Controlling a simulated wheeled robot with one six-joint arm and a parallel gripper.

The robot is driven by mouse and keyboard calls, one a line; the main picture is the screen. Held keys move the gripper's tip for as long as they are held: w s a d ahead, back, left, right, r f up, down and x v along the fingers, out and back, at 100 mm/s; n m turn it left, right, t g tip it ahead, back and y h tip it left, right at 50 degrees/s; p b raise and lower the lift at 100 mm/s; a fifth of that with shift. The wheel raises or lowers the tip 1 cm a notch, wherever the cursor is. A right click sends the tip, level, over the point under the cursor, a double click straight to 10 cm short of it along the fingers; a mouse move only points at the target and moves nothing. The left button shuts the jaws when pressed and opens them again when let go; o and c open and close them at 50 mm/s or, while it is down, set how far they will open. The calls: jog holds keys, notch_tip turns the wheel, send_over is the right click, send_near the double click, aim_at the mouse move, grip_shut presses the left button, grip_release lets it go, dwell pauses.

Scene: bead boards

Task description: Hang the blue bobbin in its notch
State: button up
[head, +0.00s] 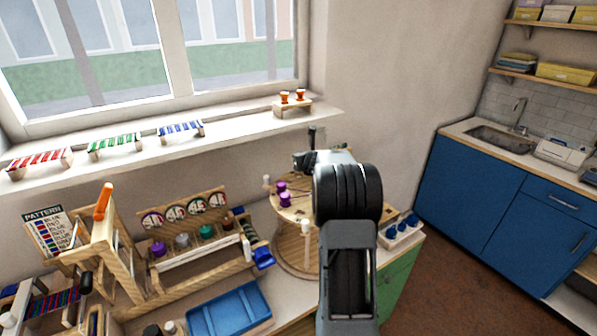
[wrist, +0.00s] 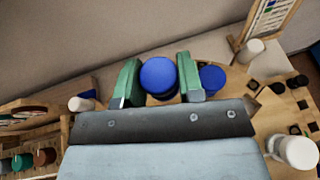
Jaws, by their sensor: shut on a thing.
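The blue bobbin (wrist: 158,76) is held between the two green fingers of my gripper (wrist: 161,80) in the wrist view, its round blue end facing the camera. My gripper is shut on it. In the head view my gripper (head: 304,160) is beyond my arm, above the round wooden stand, and the held bobbin cannot be made out there. A second blue round piece (wrist: 212,77) shows just right of the fingers in the wrist view. A wooden rack (head: 196,262) holds purple, grey, green and dark red bobbins below a row of dials. I cannot tell which notch is the blue one's.
The round wooden stand (head: 294,262) carries purple bobbins (head: 285,199) and white posts. A white tray with blue pieces (head: 401,228) is right of my arm. A blue tray (head: 230,308) lies in front of the rack. A wooden frame with an orange handle (head: 103,202) stands left.

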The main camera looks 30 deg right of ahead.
jog(key=shift+w+a+f, duration=0.1)
jog(key=shift+w+f, duration=0.45)
jog(key=shift+f, duration=0.2)
jog(key=shift+w+f+b, duration=0.15)
jog(key=shift+f+b, duration=0.2)
jog(key=shift+f, duration=0.55)
jog(key=shift+w+f+b, duration=0.1)
jog(key=shift+f+b, duration=0.2)
jog(key=shift+f, duration=0.55)
jog(key=shift+f, duration=0.15)
jog(key=o, duration=0.9)
jog(key=shift+o, duration=0.2)
